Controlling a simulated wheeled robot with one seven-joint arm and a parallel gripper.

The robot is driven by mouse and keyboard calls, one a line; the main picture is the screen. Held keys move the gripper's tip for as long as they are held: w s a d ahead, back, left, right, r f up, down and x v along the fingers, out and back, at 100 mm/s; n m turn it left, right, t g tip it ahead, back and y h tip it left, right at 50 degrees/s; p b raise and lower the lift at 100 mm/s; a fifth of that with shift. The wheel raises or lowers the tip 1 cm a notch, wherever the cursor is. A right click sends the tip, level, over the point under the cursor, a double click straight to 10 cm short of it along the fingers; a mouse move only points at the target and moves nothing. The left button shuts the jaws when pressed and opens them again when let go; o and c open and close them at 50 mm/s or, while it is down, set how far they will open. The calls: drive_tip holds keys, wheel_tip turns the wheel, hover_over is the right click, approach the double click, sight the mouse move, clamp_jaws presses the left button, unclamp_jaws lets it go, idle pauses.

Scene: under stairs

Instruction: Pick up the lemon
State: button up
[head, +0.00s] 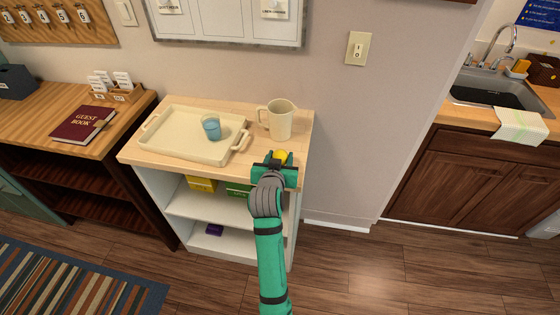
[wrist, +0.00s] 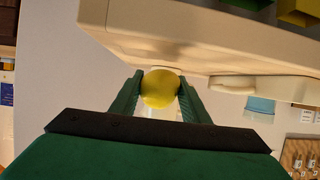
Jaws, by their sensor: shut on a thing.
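The yellow lemon (wrist: 160,89) sits between the two green fingers of my gripper (wrist: 158,95) in the wrist view. The fingers touch it on both sides, so my gripper is shut on it. In the head view, the lemon (head: 281,155) shows as a small yellow patch just beyond my gripper (head: 277,163), which is at the front right of the light wooden shelf top (head: 190,168). My gripper hides most of the lemon there. I cannot tell whether the lemon touches the shelf top.
A beige mug (head: 280,120) stands just behind my gripper. A cream tray (head: 172,143) to the left holds a blue cup (head: 211,127). A wall is behind the shelf unit. A dark wooden desk with a guest book (head: 83,125) is further left. A sink counter is at the right.

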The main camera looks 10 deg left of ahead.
sight(280, 153)
drive_tip(key=s+r, duration=0.1)
drive_tip(key=r, duration=0.1)
drive_tip(key=s+r, duration=0.3)
drive_tip(key=r, duration=0.2)
drive_tip(key=shift+s+d+r, duration=0.1)
drive_tip(key=shift+s+d, duration=0.25)
drive_tip(key=shift+s, duration=0.05)
drive_tip(key=d+v, duration=0.1)
drive_tip(key=v, duration=0.9)
drive_tip(key=shift+o, duration=0.6)
